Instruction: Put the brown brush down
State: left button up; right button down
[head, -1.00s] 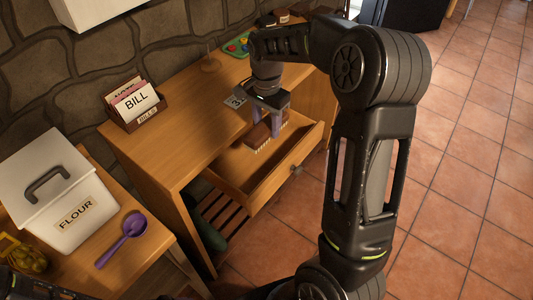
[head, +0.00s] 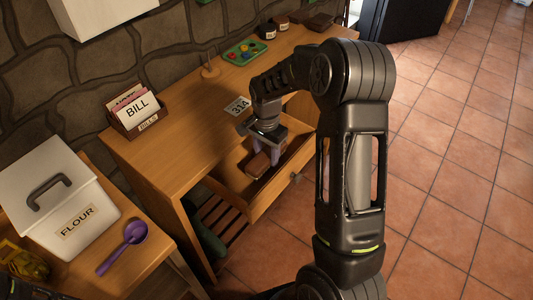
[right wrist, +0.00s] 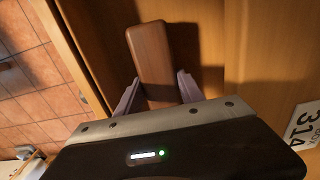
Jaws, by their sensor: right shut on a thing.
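The brown brush (head: 258,164) is at the open drawer (head: 229,183), within its walls as seen from the head. My right gripper (head: 268,152) is shut on it from above. In the right wrist view the brush's smooth wooden back (right wrist: 152,50) sticks out beyond the two pale fingers of the gripper (right wrist: 156,90), one on each side. Its bristles are hidden now. I cannot tell whether the brush touches the drawer floor. My left gripper is not to be made out.
The drawer is pulled out of a wooden desk (head: 165,150). On the desk are a bill holder (head: 138,117), a number card (head: 238,106) and a green tray (head: 244,52). A flour bin (head: 62,205) and a purple spoon (head: 126,246) are at the left.

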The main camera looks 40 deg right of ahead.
aim_at(266, 154)
jog(key=shift+f, duration=0.15)
jog(key=shift+f, duration=0.1)
jog(key=shift+f, duration=0.15)
jog(key=c, duration=0.7)
grip_release()
jog(key=shift+r, duration=0.25)
notch_tip(266, 154, up, 12)
jog(key=shift+b, duration=0.35)
